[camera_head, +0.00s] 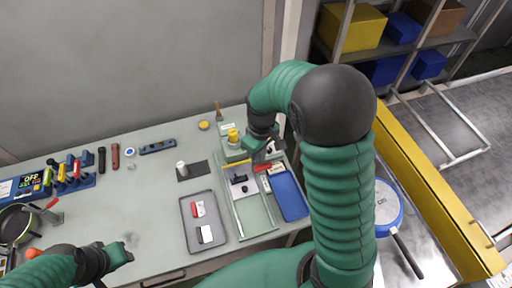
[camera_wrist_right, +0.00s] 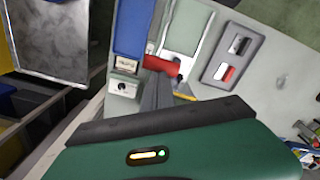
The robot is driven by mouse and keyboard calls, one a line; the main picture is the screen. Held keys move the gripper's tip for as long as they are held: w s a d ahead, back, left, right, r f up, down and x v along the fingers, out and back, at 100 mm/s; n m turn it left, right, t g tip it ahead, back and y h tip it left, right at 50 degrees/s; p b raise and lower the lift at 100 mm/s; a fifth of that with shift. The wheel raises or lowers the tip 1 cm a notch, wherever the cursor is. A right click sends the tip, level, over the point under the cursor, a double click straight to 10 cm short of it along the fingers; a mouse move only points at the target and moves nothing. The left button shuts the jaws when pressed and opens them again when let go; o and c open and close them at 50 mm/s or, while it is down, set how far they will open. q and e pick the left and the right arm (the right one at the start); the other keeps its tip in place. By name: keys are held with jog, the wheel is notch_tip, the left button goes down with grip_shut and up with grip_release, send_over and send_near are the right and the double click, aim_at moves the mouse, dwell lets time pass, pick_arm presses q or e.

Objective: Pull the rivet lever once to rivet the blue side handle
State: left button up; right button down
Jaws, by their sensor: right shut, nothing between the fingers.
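A press-like fixture with a yellow cap (camera_head: 233,136) stands at the back right of the table. A red lever-like bar (camera_head: 264,168) lies by it; in the right wrist view a red part (camera_wrist_right: 158,63) shows just beyond my fingers. I cannot tell for sure that this is the rivet lever. My right gripper (camera_head: 268,154) is shut and empty, close to the red part; contact is unclear. It also shows in the right wrist view (camera_wrist_right: 160,92). My left gripper (camera_head: 126,254) hangs over the table's front left; its jaw state is unclear. I cannot make out the blue side handle.
A fixture frame (camera_head: 232,208) holds small black parts. A blue tray (camera_head: 290,196) lies to its right, a grey tray (camera_head: 187,230) to its left. Tools line the table's left. The middle left is mostly clear.

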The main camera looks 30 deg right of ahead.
aim_at(264, 167)
jog(key=shift+s+d+f+b, duration=0.1)
jog(key=shift+s+f+b, duration=0.1)
jog(key=shift+f+b, duration=0.3)
jog(key=shift+s+d+f+b, duration=0.1)
jog(key=shift+s+f+b, duration=0.1)
jog(key=shift+f, duration=0.45)
jog(key=shift+s+a+f+b, duration=0.15)
jog(key=shift+s+f+b, duration=0.25)
jog(key=shift+f, duration=0.3)
jog(key=shift+s+a+f+b, duration=0.15)
jog(key=shift+s+f+b, duration=0.1)
jog(key=shift+f+b, duration=0.35)
jog(key=shift+f, duration=0.15)
notch_tip(264, 167, up, 8)
jog(key=p, duration=0.8)
jog(key=shift+s, duration=0.15)
notch_tip(264, 167, up, 10)
jog(key=s+p, duration=0.1)
jog(key=p, duration=0.8)
jog(key=shift+a, duration=0.15)
